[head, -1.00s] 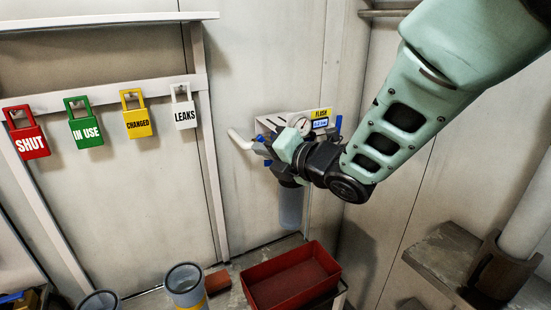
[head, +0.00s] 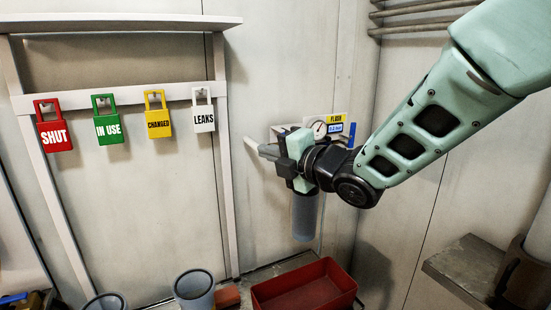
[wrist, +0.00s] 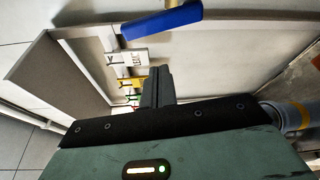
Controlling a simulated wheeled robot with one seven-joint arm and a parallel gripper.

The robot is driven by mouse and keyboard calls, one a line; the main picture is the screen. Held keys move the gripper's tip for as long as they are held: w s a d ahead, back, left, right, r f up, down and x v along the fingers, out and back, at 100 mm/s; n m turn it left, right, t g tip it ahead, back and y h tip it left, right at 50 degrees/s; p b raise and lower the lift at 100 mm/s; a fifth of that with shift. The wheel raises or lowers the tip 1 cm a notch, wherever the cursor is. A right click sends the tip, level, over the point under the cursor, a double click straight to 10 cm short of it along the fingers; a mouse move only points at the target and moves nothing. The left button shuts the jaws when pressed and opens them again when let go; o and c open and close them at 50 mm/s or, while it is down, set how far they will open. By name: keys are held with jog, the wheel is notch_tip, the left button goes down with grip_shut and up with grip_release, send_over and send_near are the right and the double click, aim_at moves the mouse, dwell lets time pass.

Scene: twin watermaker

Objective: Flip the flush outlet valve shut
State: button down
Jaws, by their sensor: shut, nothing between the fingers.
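The flush unit hangs on the back wall in the head view, with a yellow label (head: 340,117), a round gauge (head: 319,129) and a small blue display (head: 335,128). A blue lever (head: 351,136) stands upright at its right side. In the wrist view my gripper (wrist: 157,78) is shut and empty. A blue lever handle (wrist: 162,20) lies beyond the fingertips, apart from them. I cannot tell which lever it is.
Red, green, yellow and white padlock-shaped tags (head: 203,120) hang on a rail at the left. A clear blue filter housing (head: 305,217) hangs below my wrist. A red tray (head: 304,287) and a grey cup (head: 195,290) stand below. A ledge (head: 463,262) is at the right.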

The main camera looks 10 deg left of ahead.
jog(key=b+v, duration=0.1)
jog(key=v, duration=0.9)
jog(key=shift+b, duration=0.4)
